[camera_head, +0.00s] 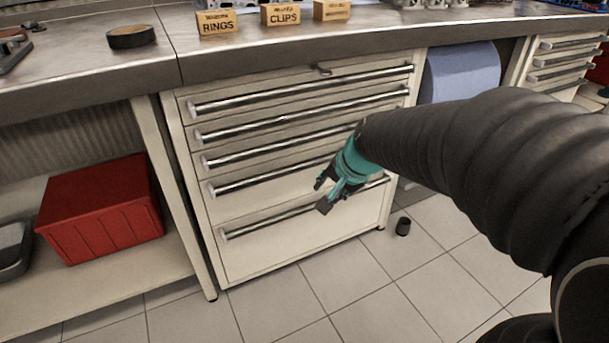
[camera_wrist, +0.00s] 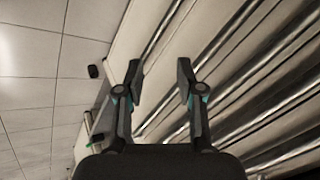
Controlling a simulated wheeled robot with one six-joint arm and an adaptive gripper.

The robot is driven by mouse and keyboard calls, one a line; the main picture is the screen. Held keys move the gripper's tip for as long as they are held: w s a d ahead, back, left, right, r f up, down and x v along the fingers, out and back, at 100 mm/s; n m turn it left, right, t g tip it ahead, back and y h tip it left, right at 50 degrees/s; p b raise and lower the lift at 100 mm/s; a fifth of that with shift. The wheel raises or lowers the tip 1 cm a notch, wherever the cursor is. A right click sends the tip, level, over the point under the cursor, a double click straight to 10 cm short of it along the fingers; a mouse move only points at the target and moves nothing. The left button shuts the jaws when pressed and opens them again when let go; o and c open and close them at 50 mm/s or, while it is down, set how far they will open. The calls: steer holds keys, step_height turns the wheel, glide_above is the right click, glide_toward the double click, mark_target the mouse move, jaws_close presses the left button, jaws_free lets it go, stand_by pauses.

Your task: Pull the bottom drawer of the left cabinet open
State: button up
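The left cabinet (camera_head: 213,228) is cream-coloured, with several drawers that have long metal bar handles. Its bottom drawer (camera_head: 290,248) is the tallest and looks shut, flush with the cabinet front. The bottom drawer's handle (camera_head: 265,221) runs across the drawer's upper part, and my gripper hides part of its right half. My gripper (camera_head: 320,195) is open and empty, in front of that handle right of its middle.
A red bin (camera_head: 103,215) stands on the shelf at left. A small black cylinder (camera_head: 403,226) is on the tiled floor (camera_head: 345,275), right of the cabinet; the floor before the drawer is clear. A blue roll (camera_head: 460,70) and another drawer cabinet (camera_head: 560,58) are further right.

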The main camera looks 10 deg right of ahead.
steer(key=w+f+m+b, duration=0.1)
steer(key=w+f+m, duration=0.1)
steer(key=w+f, duration=0.5)
steer(key=w+d+f+m+b, duration=0.1)
steer(key=w+f+m+b, duration=0.1)
steer(key=w+f, duration=0.4)
steer(key=w+d+f+m+b, duration=0.1)
steer(key=w+f+m+b, duration=0.1)
steer(key=w+f, duration=0.5)
steer(key=shift+w+f+m, duration=0.15)
steer(key=shift+f+m, duration=0.05)
steer(key=shift+f, duration=0.9)
steer(key=shift+w+f+m, duration=0.15)
steer(key=shift+f+m, duration=0.05)
steer(key=shift+f, duration=0.85)
jaws_close()
